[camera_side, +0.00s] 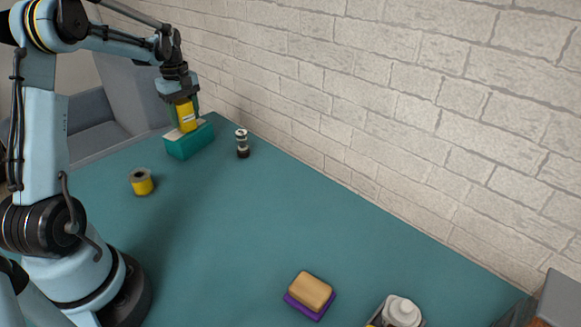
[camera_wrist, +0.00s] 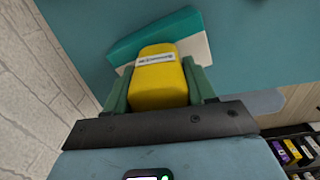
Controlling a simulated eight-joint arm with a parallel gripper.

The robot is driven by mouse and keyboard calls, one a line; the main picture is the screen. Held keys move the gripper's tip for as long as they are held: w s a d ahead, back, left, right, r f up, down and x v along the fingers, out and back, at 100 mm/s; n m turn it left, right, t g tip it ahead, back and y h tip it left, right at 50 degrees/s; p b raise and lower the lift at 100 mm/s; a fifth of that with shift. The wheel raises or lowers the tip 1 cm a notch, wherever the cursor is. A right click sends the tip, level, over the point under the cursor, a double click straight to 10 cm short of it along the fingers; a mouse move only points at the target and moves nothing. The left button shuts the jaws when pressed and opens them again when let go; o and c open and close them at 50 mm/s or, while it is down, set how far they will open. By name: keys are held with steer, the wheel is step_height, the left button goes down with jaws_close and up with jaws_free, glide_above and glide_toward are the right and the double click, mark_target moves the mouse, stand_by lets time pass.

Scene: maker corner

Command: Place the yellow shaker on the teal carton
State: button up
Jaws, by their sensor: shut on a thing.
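The yellow shaker (camera_side: 186,117) is upright in my gripper (camera_side: 184,103), with its lower end right at the top of the teal carton (camera_side: 189,143). I cannot tell whether it touches the carton. In the wrist view the yellow shaker (camera_wrist: 158,80) sits between the two green fingers of my gripper (camera_wrist: 160,88), which are shut on it. It has a white label with dark print. The teal carton (camera_wrist: 155,32) shows behind it in that view, with a pale face partly hidden by the shaker and a finger.
A dark and silver grinder-like item (camera_side: 242,143) stands right of the carton. A yellow and grey spool-like item (camera_side: 141,181) stands nearer my base. A tan and purple block (camera_side: 310,292) and a white-topped bottle (camera_side: 402,311) are in front. The brick wall (camera_side: 400,110) borders the teal table (camera_side: 240,230), whose middle is clear.

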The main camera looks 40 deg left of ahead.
steer(key=shift+f, duration=0.15)
steer(key=o, duration=1.1)
step_height(320, 180, up, 12)
steer(key=shift+r, duration=0.1)
steer(key=s+d+f+m+t+y, duration=0.15)
steer(key=d+m, duration=0.45)
steer(key=d, duration=0.6)
steer(key=s+d+r+m+t+h, duration=0.1)
steer(key=d+m+t, duration=0.2)
steer(key=d+m, duration=0.65)
steer(key=s+d+f+t, duration=0.1)
steer(key=d, duration=0.2)
steer(key=s+d+f+m, duration=0.1)
steer(key=s+d+f, duration=0.1)
steer(key=d, duration=0.1)
steer(key=s+d+f+m+t, duration=0.1)
steer(key=d+f, duration=0.1)
steer(key=d, duration=0.1)
steer(key=shift+s+d+f+m+t, duration=0.15)
steer(key=shift+s+d+m+t, duration=0.1)
steer(key=shift+s+t, duration=0.1)
